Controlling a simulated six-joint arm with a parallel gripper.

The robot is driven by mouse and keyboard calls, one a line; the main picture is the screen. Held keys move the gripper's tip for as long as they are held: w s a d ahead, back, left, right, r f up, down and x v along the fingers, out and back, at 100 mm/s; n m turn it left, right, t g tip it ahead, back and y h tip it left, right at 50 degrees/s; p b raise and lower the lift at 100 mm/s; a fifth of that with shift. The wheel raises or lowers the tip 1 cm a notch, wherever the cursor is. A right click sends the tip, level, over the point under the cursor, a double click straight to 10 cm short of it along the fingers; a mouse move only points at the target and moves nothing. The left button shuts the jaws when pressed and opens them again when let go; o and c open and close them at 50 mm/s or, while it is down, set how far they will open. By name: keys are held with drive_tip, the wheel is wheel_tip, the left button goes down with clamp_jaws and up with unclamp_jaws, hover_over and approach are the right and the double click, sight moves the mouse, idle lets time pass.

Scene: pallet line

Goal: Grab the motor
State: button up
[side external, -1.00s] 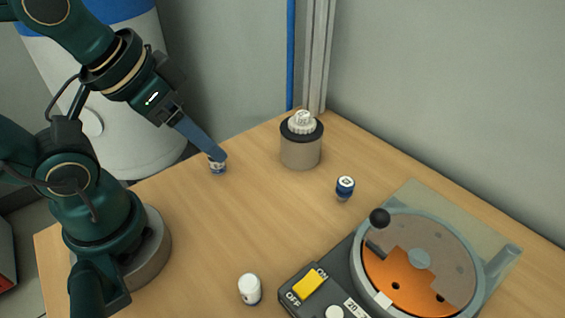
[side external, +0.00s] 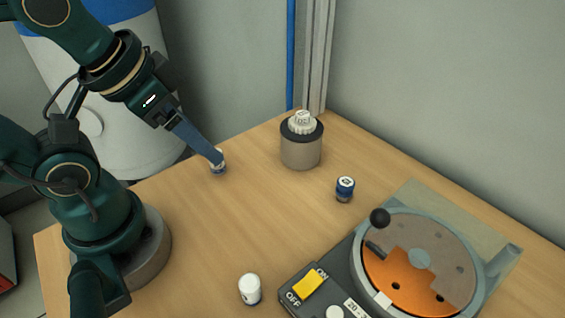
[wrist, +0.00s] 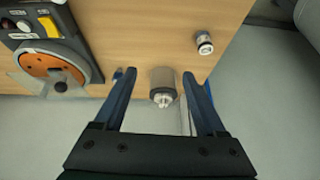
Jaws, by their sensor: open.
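The motor (side external: 301,150), a grey-beige cylinder with a dark top and a white toothed gear, stands upright near the far corner of the table. My gripper (side external: 217,158) is left of it in the side view, apart from it, angled down over a small vial. In the wrist view my gripper (wrist: 159,74) is open and empty, and the motor (wrist: 162,82) shows between its fingers, farther off. The side view shows the fingers overlapping, so their gap is hidden there.
The small vial (side external: 219,168) is partly hidden behind the fingertips. A machine with an orange disc (side external: 400,282) fills the right. The wood between is clear.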

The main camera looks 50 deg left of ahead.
drive_tip(key=a+f+m+g+y, duration=0.3)
drive_tip(key=a+m+y, duration=0.1)
drive_tip(key=a, duration=0.2)
drive_tip(key=m+t+y, duration=0.1)
drive_tip(key=m+y, duration=0.7)
drive_tip(key=m, duration=0.8)
hover_over(220, 170)
wheel_tip(220, 170, down, 9)
drive_tip(key=shift+w+d+r, duration=0.1)
drive_tip(key=shift+w, duration=0.05)
drive_tip(key=shift+s+d+f+m+y, duration=0.15)
drive_tip(key=shift+s+f+m+y, duration=0.2)
drive_tip(key=shift+f, duration=0.2)
drive_tip(key=shift+f+t, duration=0.1)
drive_tip(key=shift+t, duration=0.2)
drive_tip(key=shift+x, duration=2.5)
